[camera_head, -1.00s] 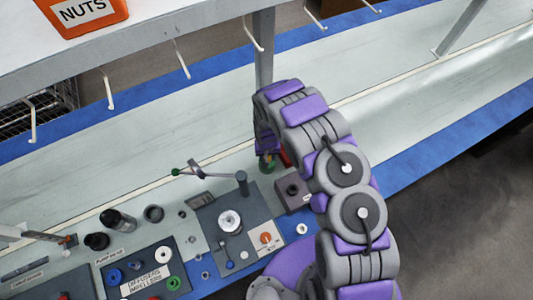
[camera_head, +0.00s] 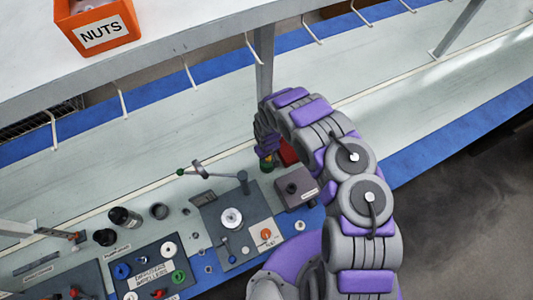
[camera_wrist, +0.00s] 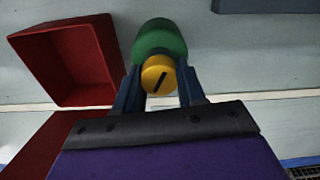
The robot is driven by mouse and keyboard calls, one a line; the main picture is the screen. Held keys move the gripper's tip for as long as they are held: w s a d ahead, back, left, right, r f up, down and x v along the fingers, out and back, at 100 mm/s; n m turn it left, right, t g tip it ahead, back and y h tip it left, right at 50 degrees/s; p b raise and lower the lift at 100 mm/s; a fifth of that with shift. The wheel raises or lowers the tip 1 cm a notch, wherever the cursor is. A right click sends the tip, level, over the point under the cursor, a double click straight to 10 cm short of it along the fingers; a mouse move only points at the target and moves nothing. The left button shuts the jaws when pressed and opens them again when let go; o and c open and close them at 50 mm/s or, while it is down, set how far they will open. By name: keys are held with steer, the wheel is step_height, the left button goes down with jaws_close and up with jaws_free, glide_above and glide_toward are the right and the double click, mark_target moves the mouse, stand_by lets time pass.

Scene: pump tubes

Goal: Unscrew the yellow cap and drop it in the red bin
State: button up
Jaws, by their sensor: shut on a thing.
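In the wrist view, a round yellow cap (camera_wrist: 158,75) with a dark slot sits between the two dark fingers of my gripper (camera_wrist: 158,88), which is shut on it. A green rounded cylinder (camera_wrist: 158,38) is right behind the cap and seems to touch it; I cannot tell whether the two are still joined. An open red bin (camera_wrist: 72,62) is just left of the fingers. In the head view, the green piece (camera_head: 267,166) shows below my wrist, and the red bin (camera_head: 288,151) is right beside it, partly hidden by my arm.
A grey block (camera_head: 297,188) and a dark fixture plate (camera_head: 215,215) with a lever arm (camera_head: 208,171) are near my gripper. Labelled trays of small parts (camera_head: 150,270) and black cylinders (camera_head: 124,218) are at left. An orange NUTS bin (camera_head: 98,28) is on the upper shelf.

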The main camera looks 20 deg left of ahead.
steer(key=shift+d+r+n+p, duration=0.1)
steer(key=shift+d+n+p, duration=0.05)
steer(key=shift+n+p, duration=0.55)
steer(key=shift+n, duration=1)
steer(key=o, duration=0.9)
